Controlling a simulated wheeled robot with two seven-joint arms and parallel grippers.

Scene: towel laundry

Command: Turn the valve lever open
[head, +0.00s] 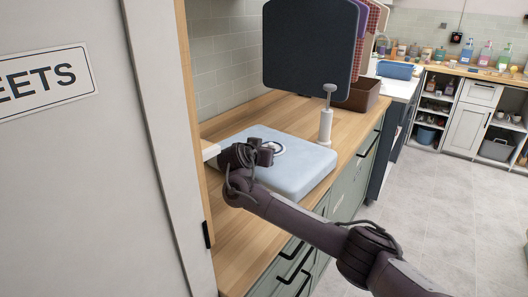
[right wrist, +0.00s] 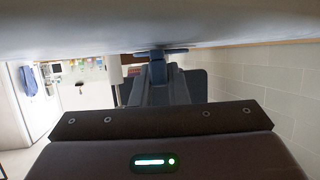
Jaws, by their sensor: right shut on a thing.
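A pale blue box-like unit (head: 300,172) with rounded corners sits on the wooden counter. A white round plate (head: 278,149) with a dark centre is on its top, partly covered by my right gripper. My right gripper (head: 262,154) is low over that plate and shut on a small dark part there, which I take for the valve lever. In the right wrist view a blue-grey lever stem (right wrist: 157,72) with a flat bar stands between the fingers, against the pale surface (right wrist: 160,25). How far the lever is turned cannot be told. My left gripper is not in view.
A white post with a knob (head: 326,115) stands behind the blue unit, with a dark panel (head: 310,45) above. A brown basket (head: 362,95) is further back. A grey door panel (head: 70,180) with a sign is close at left. Floor at right is clear.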

